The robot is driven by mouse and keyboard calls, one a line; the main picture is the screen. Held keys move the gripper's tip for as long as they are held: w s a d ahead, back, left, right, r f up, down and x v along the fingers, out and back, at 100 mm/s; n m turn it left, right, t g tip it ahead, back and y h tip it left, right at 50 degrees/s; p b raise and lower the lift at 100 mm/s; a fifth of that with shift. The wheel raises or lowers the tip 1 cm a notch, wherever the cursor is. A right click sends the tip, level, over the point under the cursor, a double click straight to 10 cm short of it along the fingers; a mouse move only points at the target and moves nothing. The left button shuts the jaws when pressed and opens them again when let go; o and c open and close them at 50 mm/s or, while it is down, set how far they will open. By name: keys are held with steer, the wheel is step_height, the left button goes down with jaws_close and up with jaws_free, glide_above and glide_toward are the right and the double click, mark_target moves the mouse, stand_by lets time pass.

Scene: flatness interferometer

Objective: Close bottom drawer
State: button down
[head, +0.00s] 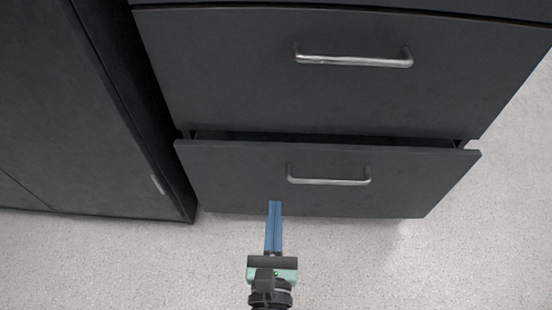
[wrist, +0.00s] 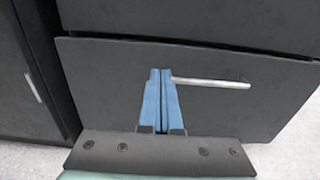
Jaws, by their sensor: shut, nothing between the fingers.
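The bottom drawer (head: 235,180) is dark grey and stands out a little from the cabinet, with a dark gap along its top edge. Its silver bar handle (head: 330,181) runs across the front, and the handle (wrist: 212,82) also shows in the wrist view. My gripper (head: 275,204) has blue fingers, shut together and empty. Its tips are in front of the drawer's lower front, left of the handle. In the wrist view my gripper (wrist: 160,72) overlaps the drawer front (wrist: 100,75) beside the handle's left end. I cannot tell whether the tips touch the drawer.
A shut drawer (head: 220,75) with a silver handle (head: 353,60) is above. A dark cabinet (head: 80,120) stands close on the left. The light speckled floor (head: 130,265) is clear in front and to the right.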

mark_target(278, 151)
steer(key=w+p, duration=0.1)
steer(key=w, duration=1.1)
steer(key=shift+w, duration=0.1)
